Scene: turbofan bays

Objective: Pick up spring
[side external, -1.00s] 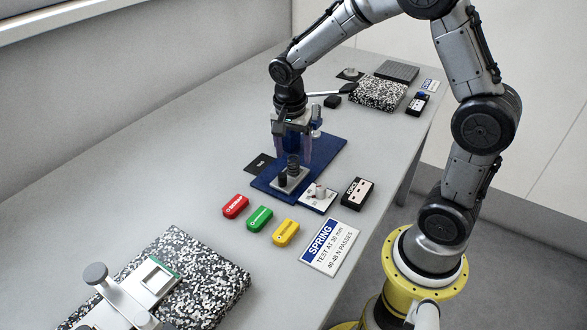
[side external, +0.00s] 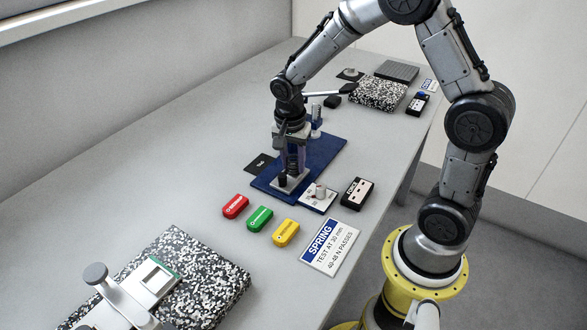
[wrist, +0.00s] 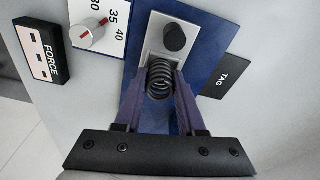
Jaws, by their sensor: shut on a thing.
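The spring (wrist: 160,80) is a dark coil that stands on a light metal plate over the blue mat. In the wrist view my gripper (wrist: 160,88) has its two purple fingers on either side of the coil, shut on it. A dark round post (wrist: 175,38) stands on the same plate just beyond the spring. In the side view my gripper (side external: 293,172) points down at the plate (side external: 288,187) on the blue mat (side external: 325,155). There the fingers and arm mostly hide the spring.
A dial card (side external: 318,196), a black FORCE box (side external: 358,193) and a black TAG card (side external: 262,164) lie close by. Red (side external: 236,206), green (side external: 260,219) and yellow (side external: 286,233) tags and a SPRING sign (side external: 332,246) lie in front. A metal post (side external: 316,122) stands behind my gripper.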

